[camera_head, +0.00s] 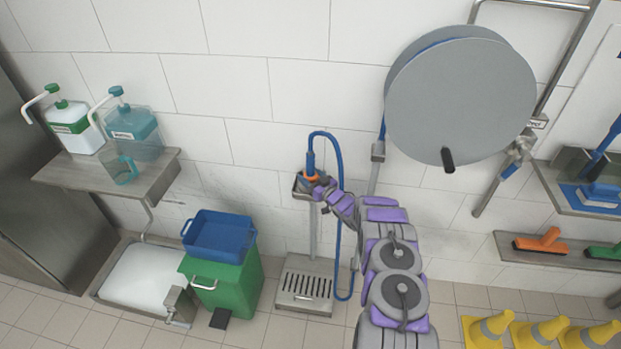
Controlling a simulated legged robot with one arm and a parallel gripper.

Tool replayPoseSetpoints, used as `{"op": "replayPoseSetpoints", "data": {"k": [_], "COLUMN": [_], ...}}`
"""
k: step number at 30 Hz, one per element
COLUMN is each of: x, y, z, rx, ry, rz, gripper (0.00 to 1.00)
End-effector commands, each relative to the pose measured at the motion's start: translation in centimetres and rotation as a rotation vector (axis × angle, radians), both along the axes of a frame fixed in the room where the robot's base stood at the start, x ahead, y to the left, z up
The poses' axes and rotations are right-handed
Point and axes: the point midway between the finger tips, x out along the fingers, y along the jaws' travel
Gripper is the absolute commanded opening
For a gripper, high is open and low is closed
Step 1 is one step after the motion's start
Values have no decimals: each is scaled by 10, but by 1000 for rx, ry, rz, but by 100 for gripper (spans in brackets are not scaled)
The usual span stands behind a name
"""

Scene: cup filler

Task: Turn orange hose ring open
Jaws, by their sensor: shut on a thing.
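The orange hose ring (311,178) sits at the lower end of the blue hose nozzle (311,160), above a small metal holder on a post by the wall. My gripper (314,181) is at the ring and shut on it. My gripper and wrist hide part of the ring, so how far it is turned cannot be told. The blue hose (340,240) loops over from the nozzle and hangs down to the floor beside the post.
A grey hose reel (460,100) is on the wall at upper right. A metal floor grate (305,287) lies below the post. A green bin (235,285) with a blue crate (218,233) stands left.

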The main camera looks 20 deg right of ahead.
Motion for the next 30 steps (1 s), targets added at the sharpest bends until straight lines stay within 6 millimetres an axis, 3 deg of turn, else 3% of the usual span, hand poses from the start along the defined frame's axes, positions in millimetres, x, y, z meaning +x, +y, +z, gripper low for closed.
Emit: {"op": "replayPoseSetpoints", "data": {"k": [5,6,12,23,30], "x": [0,0,0,-5,-35], "y": [1,1,1,-1,-10], "z": [-1,-1,0,0,1], "rx": [1,2,1,0,4], "ry": [1,1,1,2,5], "rz": [0,0,0,-1,-4], "gripper": [32,63,82,83,83]}}
